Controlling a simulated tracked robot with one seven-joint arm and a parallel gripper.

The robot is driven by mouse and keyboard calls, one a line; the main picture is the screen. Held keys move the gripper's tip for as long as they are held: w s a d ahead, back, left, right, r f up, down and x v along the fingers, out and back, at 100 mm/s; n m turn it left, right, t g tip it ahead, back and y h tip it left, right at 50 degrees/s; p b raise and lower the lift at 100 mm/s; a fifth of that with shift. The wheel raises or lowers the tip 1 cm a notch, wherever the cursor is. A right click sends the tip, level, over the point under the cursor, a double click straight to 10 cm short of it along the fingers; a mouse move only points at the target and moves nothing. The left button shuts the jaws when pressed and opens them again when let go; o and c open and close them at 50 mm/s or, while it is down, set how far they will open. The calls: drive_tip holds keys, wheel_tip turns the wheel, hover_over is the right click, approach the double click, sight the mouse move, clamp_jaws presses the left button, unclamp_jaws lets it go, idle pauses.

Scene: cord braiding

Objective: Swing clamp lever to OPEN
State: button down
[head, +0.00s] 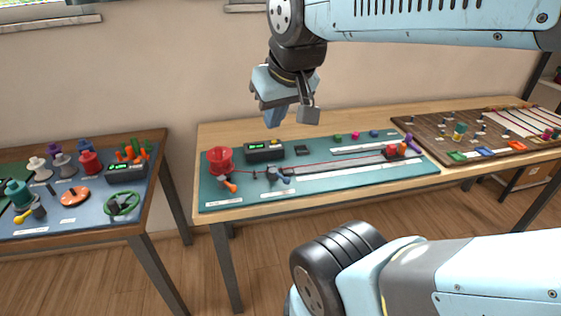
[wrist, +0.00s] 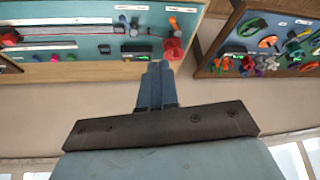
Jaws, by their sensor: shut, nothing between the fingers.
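The teal cord board (head: 330,180) lies on the middle table. A small grey fixture with a blue handle (head: 284,179) stands near its front, left of centre. A short orange-tipped lever (head: 230,186) sits in front of the red spool (head: 219,161). I cannot tell which of the two is the clamp lever, and no OPEN mark is readable. Both also show small in the wrist view, the blue handle (wrist: 133,31) and the orange lever (wrist: 173,22). My gripper (head: 272,119) is raised above the board's back edge, shut and empty, apart from everything. Its fingers (wrist: 157,72) are together.
A black box with a green display (head: 264,152) stands behind the fixture. A red cord runs right to a red block (head: 391,152) on a rail, beside a purple peg (head: 408,140). A left table (head: 150,190) and a brown pegboard (head: 410,128) flank the board. The air above it is clear.

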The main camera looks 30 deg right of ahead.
drive_tip(key=w+d+f+m+g+y, duration=0.1)
drive_tip(key=w+d+f+m+g, duration=0.2)
drive_tip(key=w+d+f+m, duration=0.45)
drive_tip(key=w+d+f+m+g+y, duration=0.1)
drive_tip(key=w+d+f+m+g, duration=0.25)
drive_tip(key=w+d+f, duration=0.45)
drive_tip(key=w+d+f+m+y, duration=0.1)
drive_tip(key=w+d+f+m, duration=0.25)
drive_tip(key=d+f, duration=0.3)
drive_tip(key=shift+m, duration=0.35)
drive_tip(key=x, duration=0.7)
drive_tip(key=shift+s+a+f, duration=0.25)
drive_tip(key=shift+s+a, duration=0.05)
drive_tip(key=shift+s+a+f, duration=0.1)
drive_tip(key=shift+a, duration=0.45)
drive_tip(key=shift+s+a+f, duration=0.15)
drive_tip(key=shift+a, duration=0.45)
drive_tip(key=shift+s+a+f, duration=0.1)
drive_tip(key=shift+a, duration=0.3)
drive_tip(key=shift+s+a+f, duration=0.1)
drive_tip(key=shift+a, duration=0.3)
